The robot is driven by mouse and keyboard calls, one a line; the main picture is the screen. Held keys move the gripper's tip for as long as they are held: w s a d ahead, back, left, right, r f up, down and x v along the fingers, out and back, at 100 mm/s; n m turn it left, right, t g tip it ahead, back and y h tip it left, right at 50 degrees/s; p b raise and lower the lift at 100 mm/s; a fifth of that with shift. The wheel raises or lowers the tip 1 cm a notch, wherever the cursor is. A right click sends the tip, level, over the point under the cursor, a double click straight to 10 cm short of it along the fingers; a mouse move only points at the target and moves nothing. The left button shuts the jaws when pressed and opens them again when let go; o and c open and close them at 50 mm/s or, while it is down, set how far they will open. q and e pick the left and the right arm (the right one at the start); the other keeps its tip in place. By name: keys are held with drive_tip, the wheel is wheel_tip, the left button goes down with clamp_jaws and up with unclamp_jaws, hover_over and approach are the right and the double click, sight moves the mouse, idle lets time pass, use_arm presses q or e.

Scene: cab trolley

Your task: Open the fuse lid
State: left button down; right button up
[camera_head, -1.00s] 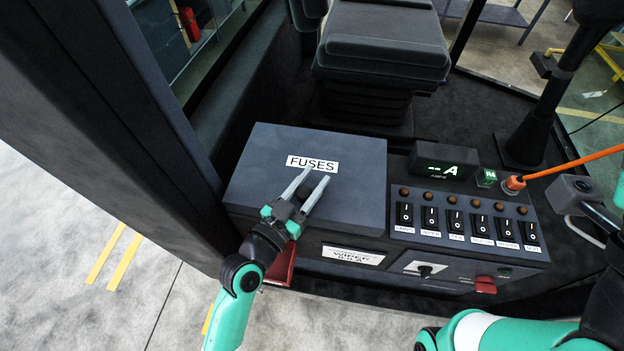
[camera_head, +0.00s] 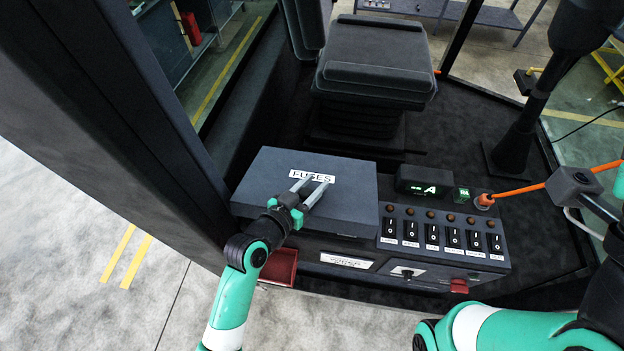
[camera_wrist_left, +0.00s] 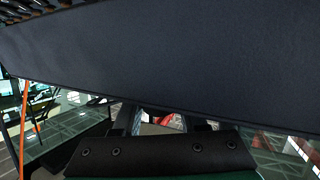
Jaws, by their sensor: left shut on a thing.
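The fuse lid (camera_head: 345,193) is the large grey top of the box at the left of the console, with a white "FUSES" label (camera_head: 312,176). It looks slightly raised at the front. My left gripper (camera_head: 318,183) reaches over its front edge from below, fingers shut on the lid and covering part of the label. In the left wrist view the dark lid (camera_wrist_left: 170,60) fills the upper part, and the fingers run up to its edge. What lies under the lid is hidden in the head view. My right gripper is out of view; only parts of my right arm show.
A row of rocker switches (camera_head: 430,232) and a lit display (camera_head: 425,181) sit right of the lid. An orange cable (camera_head: 535,187) runs off right. A red tray (camera_head: 280,266) hangs below the front, and the seat (camera_head: 375,65) stands behind the box.

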sight(314, 188)
use_arm(q)
drive_tip(key=r+p, duration=0.1)
drive_tip(key=w+r+g+p, duration=0.1)
drive_tip(key=r, duration=0.1)
drive_tip(key=shift+w, duration=0.2)
drive_tip(key=shift+w+d+r+n+g+y+p, duration=0.15)
drive_tip(key=shift+w+r+n+g+y+p, duration=0.25)
drive_tip(key=shift+w+r+g+p, duration=0.65)
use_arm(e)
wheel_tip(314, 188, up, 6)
use_arm(q)
drive_tip(key=shift+s+f, duration=0.1)
drive_tip(key=shift+f, duration=0.2)
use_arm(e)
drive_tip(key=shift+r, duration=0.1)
